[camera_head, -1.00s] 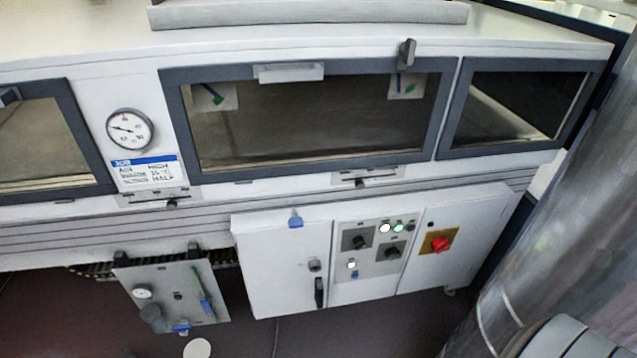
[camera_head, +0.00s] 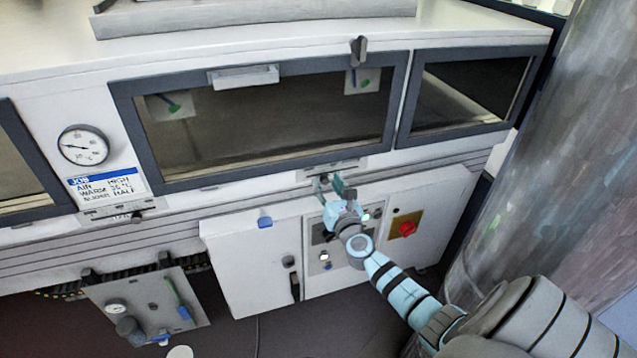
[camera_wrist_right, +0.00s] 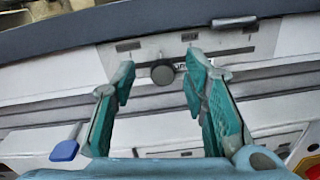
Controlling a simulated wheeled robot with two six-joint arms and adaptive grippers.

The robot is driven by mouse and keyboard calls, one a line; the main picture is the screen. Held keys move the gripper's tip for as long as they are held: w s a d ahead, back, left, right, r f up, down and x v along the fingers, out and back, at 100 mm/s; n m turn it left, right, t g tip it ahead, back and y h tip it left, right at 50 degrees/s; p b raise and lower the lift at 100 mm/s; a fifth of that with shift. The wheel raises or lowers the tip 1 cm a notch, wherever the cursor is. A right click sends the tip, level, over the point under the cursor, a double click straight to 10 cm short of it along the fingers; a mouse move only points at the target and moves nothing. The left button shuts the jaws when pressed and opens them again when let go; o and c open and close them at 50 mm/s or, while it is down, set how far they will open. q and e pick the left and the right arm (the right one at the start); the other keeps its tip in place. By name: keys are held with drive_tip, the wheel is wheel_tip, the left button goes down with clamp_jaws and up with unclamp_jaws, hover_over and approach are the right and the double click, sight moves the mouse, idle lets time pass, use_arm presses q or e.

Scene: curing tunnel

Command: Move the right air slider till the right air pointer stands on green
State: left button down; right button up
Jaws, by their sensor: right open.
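The right air slider shows in the right wrist view as a round grey knob (camera_wrist_right: 162,75) on a pale slotted plate (camera_wrist_right: 205,42). In the head view my gripper partly covers it. My right gripper (camera_head: 328,188) is open; in the wrist view its green fingers (camera_wrist_right: 160,72) stand on either side of the knob, with gaps visible. Whether the fingertips reach around it is unclear. The right air pointer (camera_head: 353,80) is a blue bar on a white card behind the window's upper right; the green mark (camera_head: 366,83) lies to its right, apart from it. My left gripper is not in view.
The left air pointer card (camera_head: 165,106) shows through the same window. A left slider (camera_head: 136,216) sits below the job card (camera_head: 105,188).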

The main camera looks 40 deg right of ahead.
sight(323, 178)
drive_tip(key=shift+x, duration=1.2)
drive_tip(key=shift+r, duration=0.1)
clamp_jaws()
